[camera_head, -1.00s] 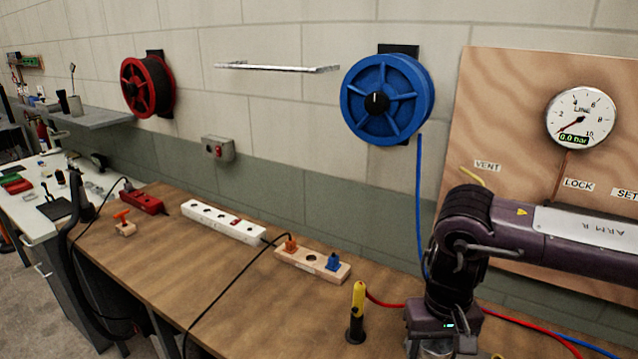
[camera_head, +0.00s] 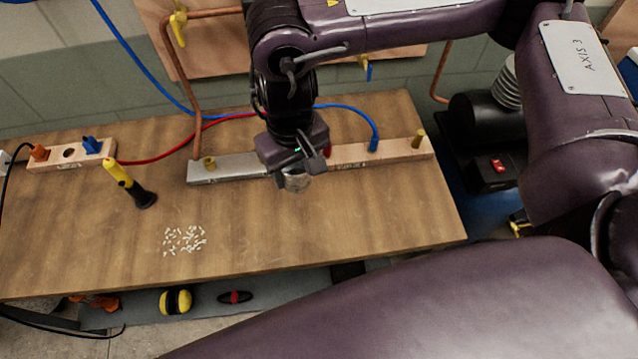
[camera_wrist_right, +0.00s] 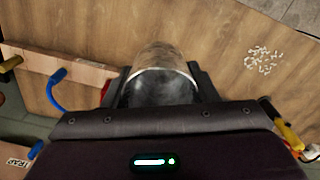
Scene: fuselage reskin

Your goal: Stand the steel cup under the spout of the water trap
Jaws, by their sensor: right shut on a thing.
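My right gripper (camera_head: 292,172) is shut on the steel cup (camera_head: 296,184) above the bench. In the head view only the lower part of the cup shows below the gripper. In the right wrist view the cup (camera_wrist_right: 163,80) sits between the two dark fingers, with its rim nearest the camera. I cannot make out the spout of the water trap; in the wrist view a label ending in "RAP" (camera_wrist_right: 16,163) shows at the lower left. My left gripper is not in view.
A yellow-and-black tool (camera_head: 131,184) stands on the bench (camera_head: 330,240), with scattered white bits (camera_head: 184,240) in front of it. A grey block (camera_head: 228,168) and a wooden block (camera_head: 385,152) flank the gripper. Red and blue hoses run behind.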

